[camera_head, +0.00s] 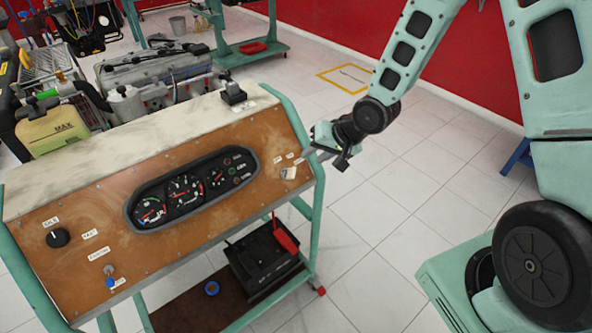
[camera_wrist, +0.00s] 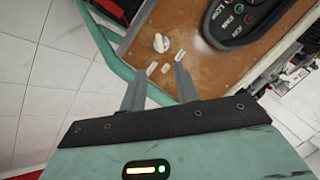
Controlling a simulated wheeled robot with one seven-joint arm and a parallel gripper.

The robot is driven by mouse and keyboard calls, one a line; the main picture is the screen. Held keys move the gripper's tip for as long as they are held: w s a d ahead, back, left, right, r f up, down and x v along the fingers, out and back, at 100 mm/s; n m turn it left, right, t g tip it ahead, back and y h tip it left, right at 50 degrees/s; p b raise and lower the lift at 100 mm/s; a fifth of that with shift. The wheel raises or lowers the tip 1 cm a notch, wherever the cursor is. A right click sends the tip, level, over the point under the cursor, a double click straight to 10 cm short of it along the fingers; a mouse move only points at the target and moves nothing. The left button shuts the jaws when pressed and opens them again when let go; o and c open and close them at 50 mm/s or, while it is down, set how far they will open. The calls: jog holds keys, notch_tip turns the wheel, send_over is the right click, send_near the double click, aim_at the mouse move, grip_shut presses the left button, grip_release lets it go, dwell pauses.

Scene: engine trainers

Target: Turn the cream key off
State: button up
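The cream key (camera_head: 289,172) sits at the right end of the brown instrument panel (camera_head: 215,215), with small white labels above it. In the wrist view the cream key (camera_wrist: 161,43) stands out from the panel, just beyond my fingertips and roughly centred between them. My gripper (camera_head: 314,150) is at the panel's right edge, above and to the right of the key. In the wrist view my gripper (camera_wrist: 160,68) has its two fingers apart with nothing between them. It appears not to touch the key.
A gauge cluster (camera_head: 188,190) lies left of the key. A black knob (camera_head: 57,238) and a blue-tipped switch (camera_head: 110,282) are at the panel's left end. The green frame (camera_head: 318,205) edges the panel. A battery (camera_head: 265,258) sits below. The tiled floor at right is free.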

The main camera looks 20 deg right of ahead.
aim_at(295, 169)
jog(key=p+x, duration=0.1)
jog(key=x, duration=1)
jog(key=shift+p, duration=0.4)
jog(key=shift+a, duration=0.1)
grip_shut()
